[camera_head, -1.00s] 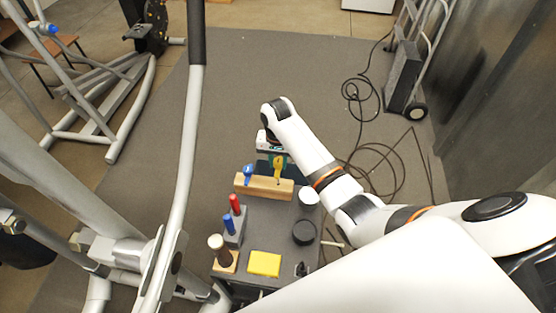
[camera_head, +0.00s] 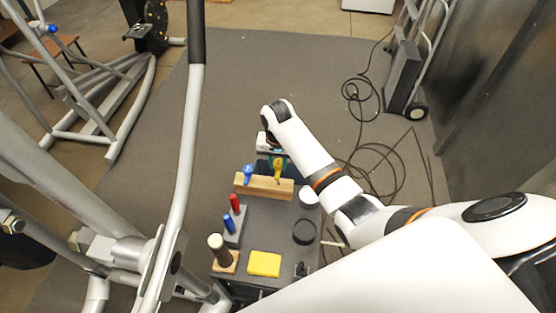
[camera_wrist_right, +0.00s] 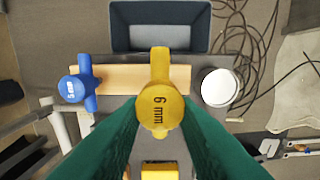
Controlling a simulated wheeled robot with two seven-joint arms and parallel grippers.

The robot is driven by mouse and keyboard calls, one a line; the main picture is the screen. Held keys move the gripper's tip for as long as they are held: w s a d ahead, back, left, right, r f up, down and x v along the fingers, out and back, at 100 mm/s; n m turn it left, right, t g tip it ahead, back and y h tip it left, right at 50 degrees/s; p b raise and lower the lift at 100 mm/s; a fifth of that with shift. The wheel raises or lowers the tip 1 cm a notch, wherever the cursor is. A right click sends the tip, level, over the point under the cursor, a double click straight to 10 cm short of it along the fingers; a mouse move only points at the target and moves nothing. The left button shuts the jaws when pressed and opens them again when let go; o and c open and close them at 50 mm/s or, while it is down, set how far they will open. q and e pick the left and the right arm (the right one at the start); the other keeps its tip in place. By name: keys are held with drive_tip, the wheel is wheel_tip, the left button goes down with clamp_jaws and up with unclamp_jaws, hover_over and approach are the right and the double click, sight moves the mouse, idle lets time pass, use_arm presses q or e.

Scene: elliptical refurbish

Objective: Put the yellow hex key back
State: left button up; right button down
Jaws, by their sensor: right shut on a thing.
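The yellow hex key (camera_head: 278,170), marked 6 mm, stands over the right part of the wooden block (camera_head: 264,187). In the right wrist view the key (camera_wrist_right: 160,113) sits between the green fingers of my right gripper (camera_wrist_right: 160,128), which is shut on it. My right gripper (camera_head: 276,156) also shows at the block in the head view. I cannot tell how far the key's shaft sits in the block. A blue hex key (camera_head: 248,174), marked 5 mm, stands at the block's left part. My left gripper is not in view.
A grey bin (camera_wrist_right: 160,20) is behind the block. A white round thing (camera_head: 308,197) and a black ring (camera_head: 304,231) are at the right. Screwdrivers (camera_head: 235,204), a brown-handled tool (camera_head: 217,247) and a yellow block (camera_head: 264,264) are nearer. The elliptical's pole (camera_head: 187,150) rises at left.

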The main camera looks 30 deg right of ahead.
sight(278, 172)
drive_tip(key=shift+f+b, duration=0.35)
drive_tip(key=shift+f, duration=1.05)
drive_tip(key=shift+f+b, duration=0.3)
drive_tip(key=shift+f, duration=0.45)
drive_tip(key=shift+f, duration=0.5)
drive_tip(key=c, duration=1)
unclamp_jaws()
drive_tip(key=shift+c, duration=0.2)
